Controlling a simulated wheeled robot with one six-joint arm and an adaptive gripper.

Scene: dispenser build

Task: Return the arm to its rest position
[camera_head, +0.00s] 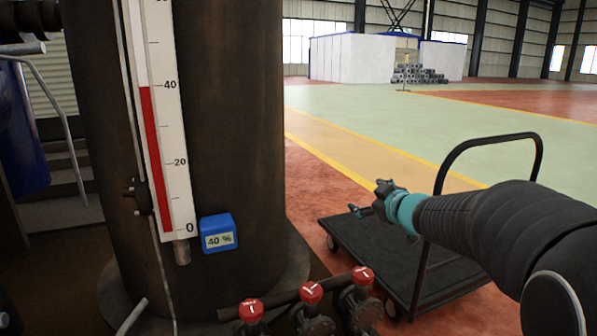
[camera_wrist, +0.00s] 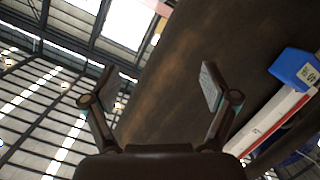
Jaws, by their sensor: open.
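My gripper (camera_wrist: 155,88) is open and empty in the wrist view, its two fingers wide apart. Behind the fingers are the dark tank wall and the roof. In the head view my gripper (camera_head: 368,208) is small, at the end of my black arm with a teal ring, right of the tank and in front of the cart. It touches nothing that I can see. My arm comes in from the lower right. Its finger details are hard to make out in the head view.
A dark tank (camera_head: 235,110) carries a gauge (camera_head: 160,110), its red bar near 40, and a blue "40 %" box (camera_head: 218,234). Several red-topped valves (camera_head: 310,293) stand low in front. A black cart (camera_head: 345,228) stands behind my arm. Open floor (camera_head: 370,125) lies beyond.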

